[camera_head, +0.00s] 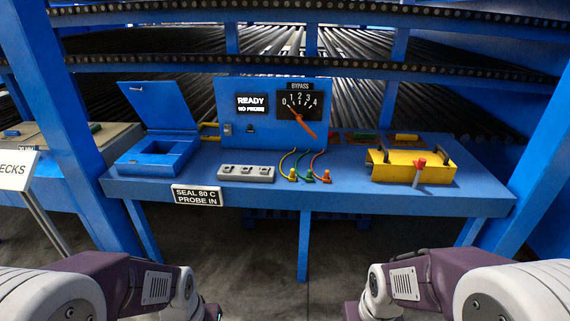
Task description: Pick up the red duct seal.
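No part is labelled as the duct seal. A small red piece (420,163) sits at the top of a short pale stem at the front right of the yellow box (391,170) on the blue bench. A flat dark-red piece (335,136) lies at the back of the bench, right of the gauge panel, partly hidden; I cannot tell which is the seal. My two arms come in at the bottom left and bottom right corners, short of the bench. Their gripper fingers are not visible, and neither hand touches anything on the bench.
The blue bench (480,203) carries an open-lidded blue box (150,161), a grey switch block (246,174), three coloured plugs with cables and a gauge panel (255,150) reading READY, NO PROBE. Blue posts stand at both sides. Floor (260,262) before the bench is clear.

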